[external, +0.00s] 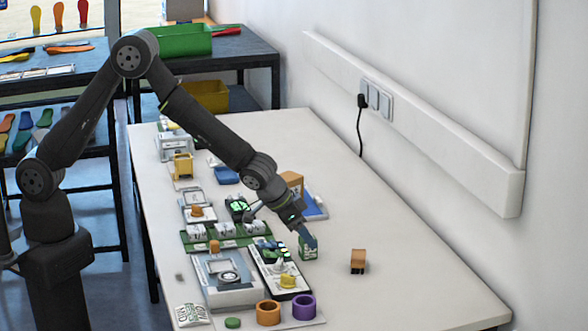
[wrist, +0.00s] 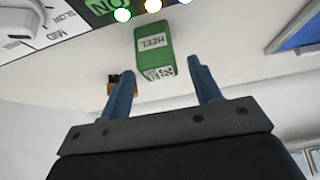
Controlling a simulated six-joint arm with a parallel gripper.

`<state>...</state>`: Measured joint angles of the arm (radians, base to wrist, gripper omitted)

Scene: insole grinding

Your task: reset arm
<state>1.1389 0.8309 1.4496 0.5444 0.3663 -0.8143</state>
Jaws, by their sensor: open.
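My gripper (external: 307,235) points down over the white table, near the right edge of the control panel. In the wrist view its two blue fingers (wrist: 160,70) are spread apart with nothing held between them. A green block with a white HEEL label (external: 308,252) stands on the table just under the fingertips in the external view. In the wrist view the green block (wrist: 155,50) shows beyond the gap between the fingers. I cannot tell how far the fingertips are from it.
A small orange and black block (external: 358,257) stands to the right. A panel with buttons (external: 282,272), a grey machine (external: 228,292), an orange ring (external: 268,312) and a purple ring (external: 304,307) lie at the near side. The right part of the table (external: 400,290) is clear.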

